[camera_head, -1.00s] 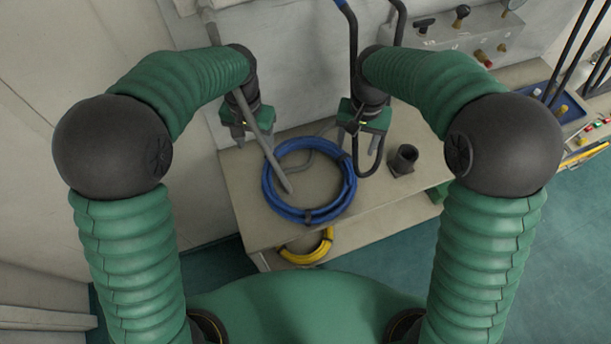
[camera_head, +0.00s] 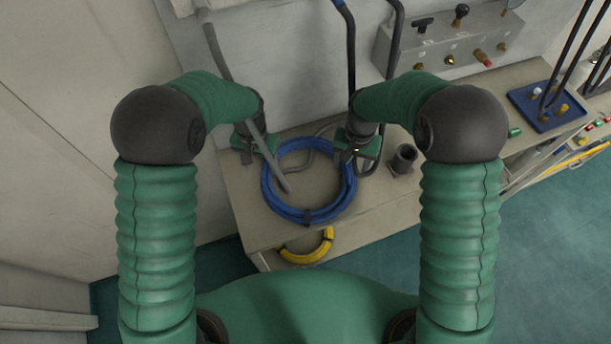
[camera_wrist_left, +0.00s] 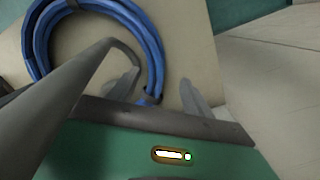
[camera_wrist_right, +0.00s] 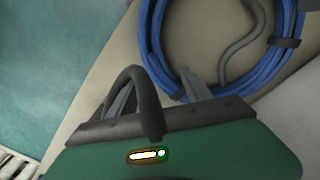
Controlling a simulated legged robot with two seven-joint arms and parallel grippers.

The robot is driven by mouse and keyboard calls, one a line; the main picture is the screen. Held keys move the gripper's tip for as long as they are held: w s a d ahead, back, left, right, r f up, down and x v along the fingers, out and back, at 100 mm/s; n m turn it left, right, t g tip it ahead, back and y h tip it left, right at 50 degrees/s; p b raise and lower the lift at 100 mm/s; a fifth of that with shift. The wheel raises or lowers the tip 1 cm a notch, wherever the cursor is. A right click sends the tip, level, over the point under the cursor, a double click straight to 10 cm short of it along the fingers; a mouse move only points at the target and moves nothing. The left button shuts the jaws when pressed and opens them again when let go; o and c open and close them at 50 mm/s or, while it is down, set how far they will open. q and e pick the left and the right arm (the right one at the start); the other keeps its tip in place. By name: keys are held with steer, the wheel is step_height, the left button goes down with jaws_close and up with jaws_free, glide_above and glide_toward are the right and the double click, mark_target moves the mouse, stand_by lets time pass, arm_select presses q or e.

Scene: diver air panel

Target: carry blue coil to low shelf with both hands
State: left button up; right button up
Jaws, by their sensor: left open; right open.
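The blue coil (camera_head: 308,216) lies flat on the bench top (camera_head: 237,185), bound with dark ties. My left gripper (camera_head: 246,157) is open at the coil's left side; in the left wrist view its fingers (camera_wrist_left: 157,92) straddle the coil's edge. My right gripper (camera_head: 347,155) is open at the coil's right side; in the right wrist view its fingers (camera_wrist_right: 160,90) lie on either side of the blue hose. Whether either touches it, I cannot tell. The low shelf (camera_head: 365,231) shows under the bench's front edge, with a yellow coil (camera_head: 310,256) on it.
A grey hose (camera_head: 215,50) hangs down in front of my left gripper and its end reaches into the coil. Dark hoses (camera_head: 352,50) hang by my right gripper. A black cup-like fitting (camera_head: 404,157) stands right of the coil. A valve panel (camera_head: 455,45) and blue tray (camera_head: 545,108) are farther right.

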mark_target(263, 174)
arm_select(q)
steer(key=f, duration=0.5)
steer(key=shift+s+d+f, duration=0.1)
steer(key=shift+d+f, duration=0.15)
steer(key=shift+d, duration=0.15)
arm_select(e)
steer(key=f, duration=0.5)
steer(key=shift+s+d+f, duration=0.1)
steer(key=shift+d+f, duration=0.3)
arm_select(q)
steer(key=shift+a+f, duration=0.15)
steer(key=shift+f, duration=0.2)
arm_select(e)
steer(key=shift+a+f, duration=0.15)
steer(key=shift+f, duration=0.15)
arm_select(q)
steer(key=shift+a, duration=0.15)
arm_select(e)
steer(key=shift+a, duration=0.15)
